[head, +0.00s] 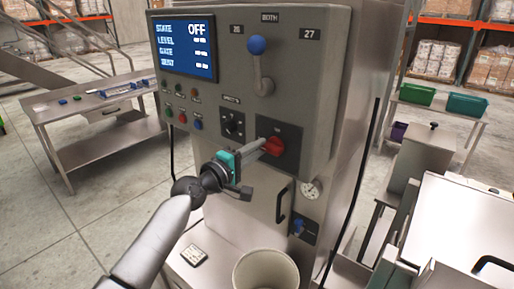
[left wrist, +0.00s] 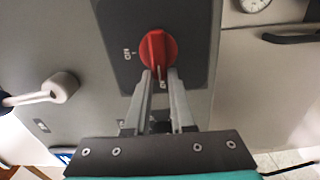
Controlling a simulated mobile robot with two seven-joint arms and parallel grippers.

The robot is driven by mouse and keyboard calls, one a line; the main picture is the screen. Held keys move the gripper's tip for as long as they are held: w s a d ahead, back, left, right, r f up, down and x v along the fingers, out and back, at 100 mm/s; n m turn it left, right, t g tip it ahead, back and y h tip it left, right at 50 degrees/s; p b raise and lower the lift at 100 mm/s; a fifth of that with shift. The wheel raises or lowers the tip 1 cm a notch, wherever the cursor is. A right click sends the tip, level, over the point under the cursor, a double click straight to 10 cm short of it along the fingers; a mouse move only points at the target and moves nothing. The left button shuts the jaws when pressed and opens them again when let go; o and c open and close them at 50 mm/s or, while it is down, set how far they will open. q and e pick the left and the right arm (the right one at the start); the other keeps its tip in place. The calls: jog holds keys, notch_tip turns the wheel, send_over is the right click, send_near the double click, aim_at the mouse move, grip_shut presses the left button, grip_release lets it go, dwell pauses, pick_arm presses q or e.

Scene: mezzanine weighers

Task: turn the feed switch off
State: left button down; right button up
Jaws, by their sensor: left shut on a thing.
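The red rotary feed switch (head: 273,146) sits on a dark plate on the grey machine panel. The fingertips hide part of the lower ridge. The panel screen (head: 186,47) reads STATE OFF, with dashes on the other lines. My right gripper is not in view.
A blue-knobbed lever (head: 259,62) stands above the switch, and a small black dial (head: 232,125) is to its left. Below are a door handle (head: 283,203), a gauge (head: 312,190) and a pale bucket (head: 265,272). A steel bench (head: 95,105) is at left.

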pick_arm(q)
jog(key=shift+f+n, duration=0.1)
jog(key=shift+n, duration=0.2)
jog(key=c, duration=0.8)
grip_release()
jog(key=shift+o, duration=0.2)
jog(key=v, duration=1.5)
jog(key=shift+s, duration=0.1)
